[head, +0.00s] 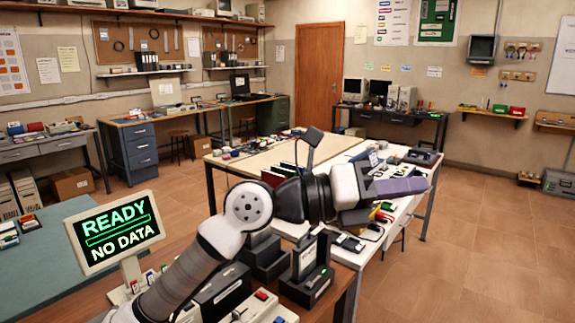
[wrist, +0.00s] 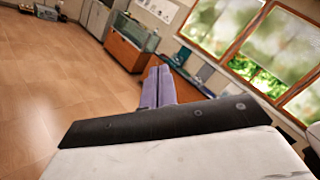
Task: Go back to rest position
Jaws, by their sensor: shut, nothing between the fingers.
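My gripper (head: 402,187) shows in the head view at the end of my arm, raised over the right part of the central table and pointing right. Its purple fingers are together with nothing between them. In the wrist view the two purple fingers (wrist: 157,86) lie side by side, closed, pointing toward the far side of the room. My arm reaches up from the lower left, past the display sign, and bends at a round joint.
A sign (head: 112,232) reading "READY NO DATA" stands at lower left. Dark devices (head: 307,272) stand under my arm. The central table (head: 238,165) holds several small items. Floor (head: 480,235) at right is open. Windows (wrist: 270,60) show in the wrist view.

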